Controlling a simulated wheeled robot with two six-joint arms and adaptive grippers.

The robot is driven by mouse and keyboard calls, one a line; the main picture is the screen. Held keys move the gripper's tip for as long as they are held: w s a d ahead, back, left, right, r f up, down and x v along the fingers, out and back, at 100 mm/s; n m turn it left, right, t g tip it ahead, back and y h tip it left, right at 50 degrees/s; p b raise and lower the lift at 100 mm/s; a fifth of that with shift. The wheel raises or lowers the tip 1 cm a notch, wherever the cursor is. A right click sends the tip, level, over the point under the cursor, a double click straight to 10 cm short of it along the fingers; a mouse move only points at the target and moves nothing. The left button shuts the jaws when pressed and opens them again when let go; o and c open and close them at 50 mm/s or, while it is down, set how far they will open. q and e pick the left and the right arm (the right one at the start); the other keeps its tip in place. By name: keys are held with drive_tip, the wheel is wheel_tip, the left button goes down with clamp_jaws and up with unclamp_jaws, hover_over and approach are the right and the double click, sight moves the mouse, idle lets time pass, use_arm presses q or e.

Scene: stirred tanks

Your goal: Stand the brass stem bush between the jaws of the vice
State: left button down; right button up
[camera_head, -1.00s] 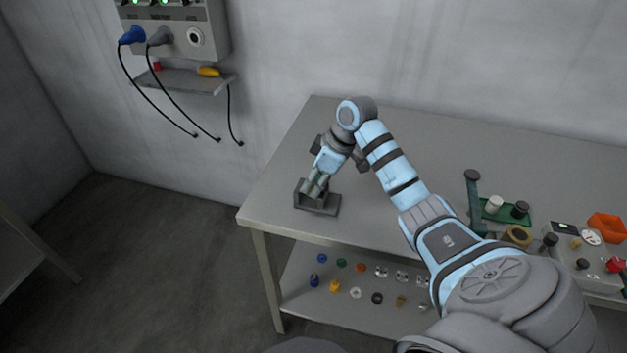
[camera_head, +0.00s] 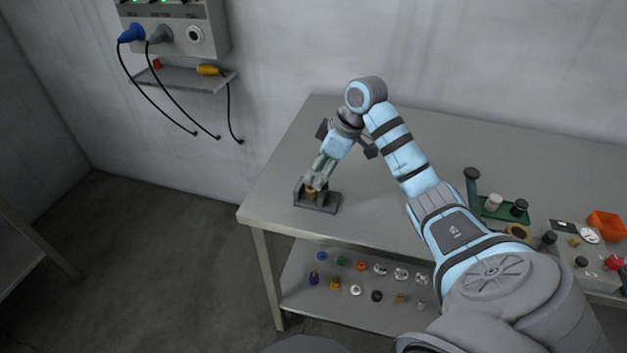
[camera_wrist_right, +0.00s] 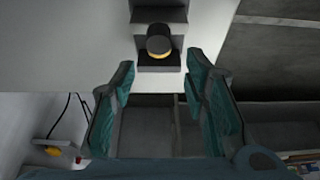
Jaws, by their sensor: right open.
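The grey vice (camera_head: 331,203) stands on the bench top near its left front corner. The brass stem bush (camera_head: 311,194) is at the vice, apparently upright between the jaws; the gripper partly hides it in the head view. In the right wrist view the bush (camera_wrist_right: 159,42) shows a dark round top and a brass rim, set between the grey blocks of the vice (camera_wrist_right: 160,16). My right gripper (camera_head: 315,182) is just above the bush. Its fingers (camera_wrist_right: 160,75) are open and apart, with nothing between them. My left gripper is not in view.
A green tray (camera_head: 505,215) with dark and white pieces, an orange bin (camera_head: 606,225) and other small items stand at the bench's right. The lower shelf (camera_head: 300,293) holds several small parts. The bench middle behind the vice is clear.

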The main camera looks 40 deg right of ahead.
drive_tip(key=v, duration=0.8)
drive_tip(key=shift+r+p, duration=0.3)
drive_tip(key=shift+p, duration=0.15)
drive_tip(key=shift+d, duration=0.1)
